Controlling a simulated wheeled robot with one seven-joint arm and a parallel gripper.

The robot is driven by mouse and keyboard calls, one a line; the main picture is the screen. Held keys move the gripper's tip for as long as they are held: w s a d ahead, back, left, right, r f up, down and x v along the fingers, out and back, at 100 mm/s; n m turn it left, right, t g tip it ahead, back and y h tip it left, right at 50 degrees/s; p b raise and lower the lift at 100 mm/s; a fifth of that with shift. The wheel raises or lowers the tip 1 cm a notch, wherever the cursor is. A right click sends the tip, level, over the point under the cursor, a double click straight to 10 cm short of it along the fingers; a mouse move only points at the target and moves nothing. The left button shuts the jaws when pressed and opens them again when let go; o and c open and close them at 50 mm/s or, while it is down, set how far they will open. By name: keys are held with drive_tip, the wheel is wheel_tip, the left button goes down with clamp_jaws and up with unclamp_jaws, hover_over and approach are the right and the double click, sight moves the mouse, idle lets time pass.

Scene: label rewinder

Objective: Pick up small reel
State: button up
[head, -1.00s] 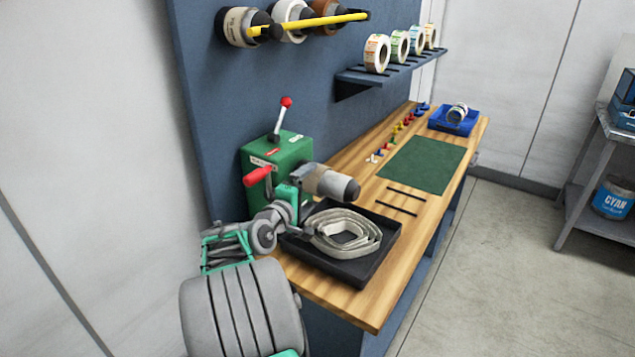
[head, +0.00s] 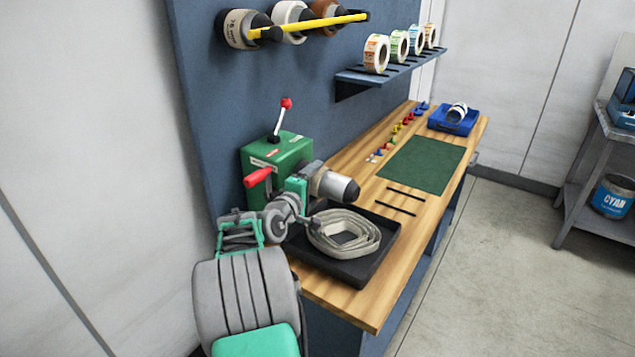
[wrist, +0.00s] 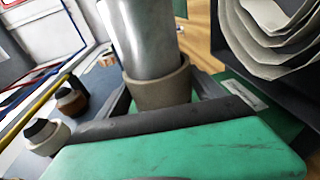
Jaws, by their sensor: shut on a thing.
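My gripper (wrist: 160,100) reaches the spindle of the green rewinder (head: 282,160). It is shut on a tan ring-shaped core (wrist: 160,87), which still sits around the silver spindle (wrist: 140,35). In the head view, the tan core (head: 317,178) is near the machine end of the spindle, partly hidden by my gripper (head: 301,190). No label names any item as the small reel. A small white roll (head: 457,111) lies in the blue bin (head: 441,125) at the far end of the bench.
A black tray (head: 350,277) with a coil of pale strip (head: 343,232) lies below the spindle. Several label rolls stand on the wall shelf (head: 360,79). Larger rolls hang behind a yellow bar (head: 330,20). The green mat (head: 425,163) is clear.

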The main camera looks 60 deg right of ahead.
drive_tip(key=c, duration=0.6)
